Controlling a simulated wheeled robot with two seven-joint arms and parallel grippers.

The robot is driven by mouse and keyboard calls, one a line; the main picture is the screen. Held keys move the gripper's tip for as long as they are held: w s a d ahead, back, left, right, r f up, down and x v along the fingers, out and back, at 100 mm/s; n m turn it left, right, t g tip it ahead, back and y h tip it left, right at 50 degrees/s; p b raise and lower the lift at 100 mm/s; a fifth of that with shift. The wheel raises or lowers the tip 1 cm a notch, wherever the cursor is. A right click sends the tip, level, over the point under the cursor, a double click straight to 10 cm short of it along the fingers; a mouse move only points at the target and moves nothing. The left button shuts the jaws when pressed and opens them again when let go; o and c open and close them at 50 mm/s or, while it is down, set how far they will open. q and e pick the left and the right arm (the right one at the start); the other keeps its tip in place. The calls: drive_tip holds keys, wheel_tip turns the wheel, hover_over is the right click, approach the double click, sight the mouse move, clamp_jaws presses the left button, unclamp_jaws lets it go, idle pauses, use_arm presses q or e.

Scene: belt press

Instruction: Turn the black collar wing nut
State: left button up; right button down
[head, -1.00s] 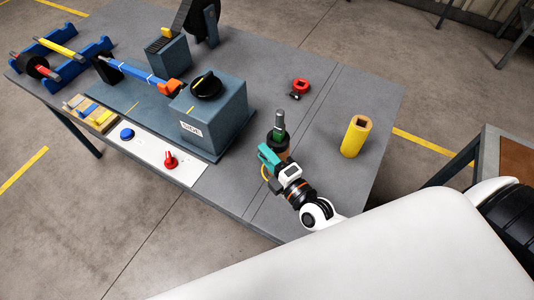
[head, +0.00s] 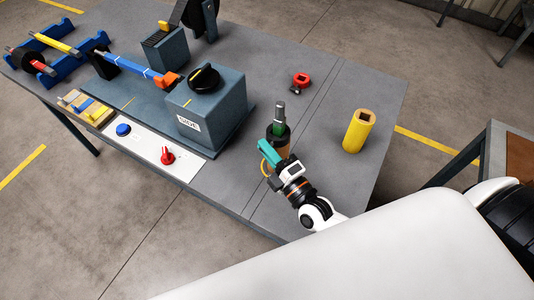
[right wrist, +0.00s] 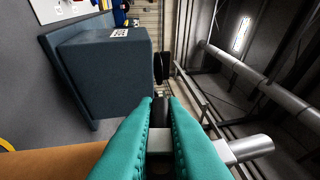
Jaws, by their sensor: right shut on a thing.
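The black wing nut (head: 205,80), a round black knob with a raised bar, sits on top of the blue-grey box (head: 220,112). In the right wrist view it shows as a dark disc (right wrist: 161,68) beside the box. My right gripper (head: 272,152), with teal fingers, is to the right of the box and apart from it. It is shut on an upright tool with a grey metal shaft (head: 280,111), a green and black middle and a brown handle. In the right wrist view the shaft (right wrist: 248,148) and orange-brown handle (right wrist: 45,162) stick out either side of the fingers. My left gripper is out of view.
A yellow socket block (head: 357,130) stands right of my gripper, and a red ring piece (head: 301,80) lies behind it. A white panel with a blue button (head: 123,130) and red knob (head: 168,156) lies before the box.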

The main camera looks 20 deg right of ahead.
drive_tip(key=m+t+b, duration=0.1)
drive_tip(key=t+b, duration=0.1)
drive_tip(key=b, duration=0.1)
drive_tip(key=m+t+b, duration=0.1)
drive_tip(key=b, duration=0.2)
drive_tip(key=shift+f+t, duration=0.3)
drive_tip(key=shift+t, duration=0.1)
drive_tip(key=shift+r+m+t+h+b, duration=0.25)
drive_tip(key=shift+m+t+h+b, duration=0.3)
drive_tip(key=shift+m+b, duration=0.2)
drive_tip(key=c, duration=1.5)
unclamp_jaws()
drive_tip(key=s+d+f+b, duration=0.1)
drive_tip(key=s+d+b, duration=0.1)
drive_tip(key=s, duration=1.2)
drive_tip(key=shift+s+d+f+b, duration=0.2)
drive_tip(key=shift+f+b, duration=0.1)
drive_tip(key=shift+b, duration=0.15)
drive_tip(key=shift+o, duration=0.3)
drive_tip(key=shift+w, duration=0.1)
